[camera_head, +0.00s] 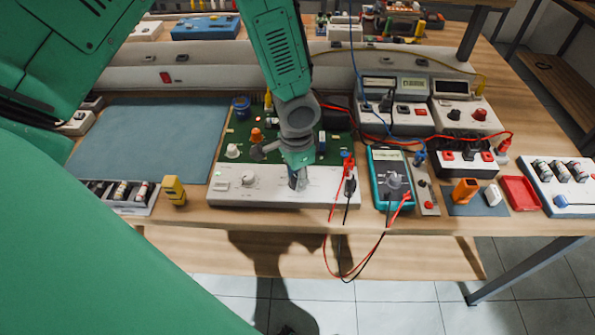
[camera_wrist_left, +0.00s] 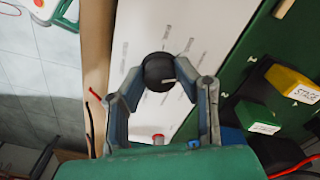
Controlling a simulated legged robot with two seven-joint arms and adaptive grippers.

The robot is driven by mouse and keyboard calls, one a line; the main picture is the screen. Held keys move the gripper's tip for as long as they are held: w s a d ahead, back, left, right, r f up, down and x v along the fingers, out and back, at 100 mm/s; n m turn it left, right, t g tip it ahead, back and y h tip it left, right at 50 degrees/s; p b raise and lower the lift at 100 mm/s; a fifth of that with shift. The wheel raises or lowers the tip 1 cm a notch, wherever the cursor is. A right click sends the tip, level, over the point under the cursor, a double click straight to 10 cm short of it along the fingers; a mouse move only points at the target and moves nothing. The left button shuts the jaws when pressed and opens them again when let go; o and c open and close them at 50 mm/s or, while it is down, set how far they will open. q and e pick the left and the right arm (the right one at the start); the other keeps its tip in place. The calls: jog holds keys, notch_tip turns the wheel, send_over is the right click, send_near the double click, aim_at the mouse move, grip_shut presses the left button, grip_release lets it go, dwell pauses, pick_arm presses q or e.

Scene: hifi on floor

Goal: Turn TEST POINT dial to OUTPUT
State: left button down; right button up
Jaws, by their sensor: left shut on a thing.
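The white front panel (camera_head: 268,190) of the green circuit board unit lies near the table's front edge. My left gripper (camera_head: 297,182) reaches down onto the right half of this panel. In the left wrist view, its fingers are shut on a dark round dial (camera_wrist_left: 158,72), one finger on each side. Small labels are printed on the white panel (camera_wrist_left: 140,35) around the dial, but they are too small to read, so I cannot tell where the dial points. In the head view the gripper mostly hides this dial. My right gripper is not in view.
A lighter knob (camera_head: 248,178) sits left on the panel. A teal multimeter (camera_head: 392,178) with red and black leads stands to the right, with leads hanging over the front edge. A blue-grey mat (camera_head: 150,135) lies clear at left. Bench instruments (camera_head: 395,112) stand behind.

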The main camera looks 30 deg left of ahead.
aim_at(296, 177)
pick_arm(q)
jog(key=shift+m+p, duration=0.3)
jog(key=shift+m, duration=0.3)
jog(key=c, duration=1.2)
grip_release()
jog(key=shift+a, duration=0.1)
jog(key=shift+r, duration=0.1)
jog(key=shift+w+r, duration=0.1)
jog(key=shift+r, duration=0.2)
notch_tip(296, 177, up, 11)
jog(key=shift+r, duration=0.1)
